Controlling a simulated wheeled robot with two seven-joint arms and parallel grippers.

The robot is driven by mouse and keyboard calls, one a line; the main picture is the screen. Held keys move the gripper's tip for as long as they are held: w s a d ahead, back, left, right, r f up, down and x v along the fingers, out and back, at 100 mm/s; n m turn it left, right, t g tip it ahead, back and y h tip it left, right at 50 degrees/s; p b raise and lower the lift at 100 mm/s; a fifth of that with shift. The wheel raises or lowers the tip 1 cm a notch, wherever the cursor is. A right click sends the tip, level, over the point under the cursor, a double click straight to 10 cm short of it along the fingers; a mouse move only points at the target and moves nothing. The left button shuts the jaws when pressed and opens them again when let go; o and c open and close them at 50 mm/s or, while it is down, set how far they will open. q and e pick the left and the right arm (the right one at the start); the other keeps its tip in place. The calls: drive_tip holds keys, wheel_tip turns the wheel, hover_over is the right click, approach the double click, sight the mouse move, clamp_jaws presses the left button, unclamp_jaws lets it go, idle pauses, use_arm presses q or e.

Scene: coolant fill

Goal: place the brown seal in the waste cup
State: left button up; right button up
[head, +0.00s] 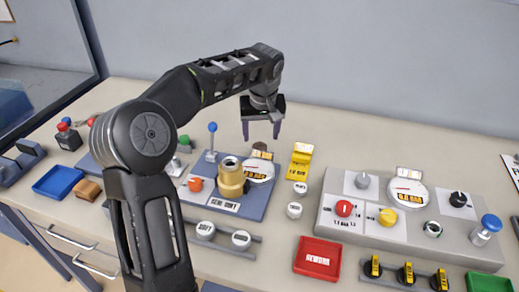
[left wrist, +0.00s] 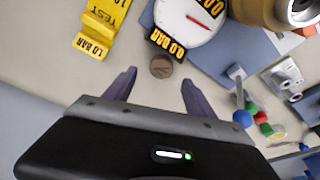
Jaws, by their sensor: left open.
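The brown seal (left wrist: 161,67) is a small dark disc on the pale worktop. In the left wrist view it lies beside the 0.0 BAR label of a round gauge, a little beyond the fingertips. It also shows faintly behind the gauge in the head view (head: 259,146). My left gripper (head: 261,130) is open and empty above the back of the bench; in the left wrist view its fingers (left wrist: 159,87) point toward the seal, apart from it. I cannot tell for certain which container is the waste cup; a red open tray (head: 317,258) stands at the front. My right gripper is not in view.
The blue panel with a brass filler neck (head: 231,178) and gauge (head: 258,171) stands close to the gripper. A yellow TEST tag (head: 300,160) is to its right. A grey control panel (head: 405,235) is farther right. A blue tray (head: 58,182) sits at left.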

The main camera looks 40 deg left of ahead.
sight(260, 146)
use_arm(q)
drive_tip(key=shift+p+x, duration=0.4)
drive_tip(key=shift+x, duration=2.2)
drive_tip(key=shift+s, duration=0.15)
drive_tip(key=shift+c, duration=0.5)
clamp_jaws()
wheel_tip(260, 146, up, 10)
